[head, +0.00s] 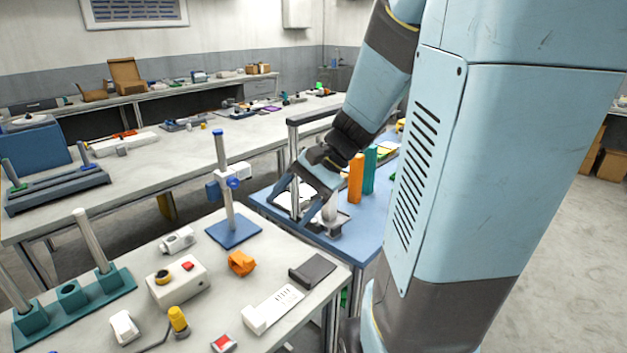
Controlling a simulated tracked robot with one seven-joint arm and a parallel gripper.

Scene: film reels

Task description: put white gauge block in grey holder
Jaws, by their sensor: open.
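My gripper (289,208) is open, reaching down and left over the blue-topped table (270,200). A pale upright piece (331,207), which may be the white gauge block, shows just right of the fingers, partly hidden by them. It stands at or behind a low grey base (332,227), possibly the grey holder; I cannot tell whether it sits in it. A white patch lies behind the fingers and is too covered to identify. I see no clear contact between the fingers and any block.
An orange block (356,178) and a teal block (370,170) stand upright to the right of my gripper. A grey arch-like frame (312,118) rises close behind it. A stand with a blue base (234,232) and a cluttered near table lie to the left.

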